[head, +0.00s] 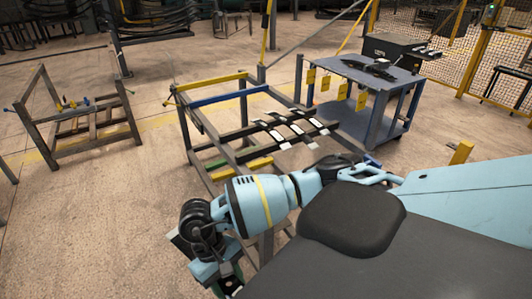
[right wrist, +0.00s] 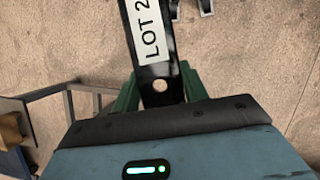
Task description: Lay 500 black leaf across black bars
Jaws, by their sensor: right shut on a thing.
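A black leaf (right wrist: 176,85) with a white label reading "LOT 2", the rest cut off, and a round hole is between the green fingers of my right gripper (right wrist: 160,92). My right gripper is shut on it. In the head view the right arm reaches to the lower left, and its green fingers show only partly at the bottom edge; the leaf is not clear there. The black bars (head: 238,133) run across the middle rack, with several dark, white-labelled leaves lying across their right part. My left gripper is not in view.
The middle rack also has a yellow bar (head: 213,81) and a blue bar (head: 229,95). A blue-grey cart (head: 345,120) with hanging yellow tags and dark leaves on top stands right of it. Another rack (head: 80,140) stands left, with open floor between.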

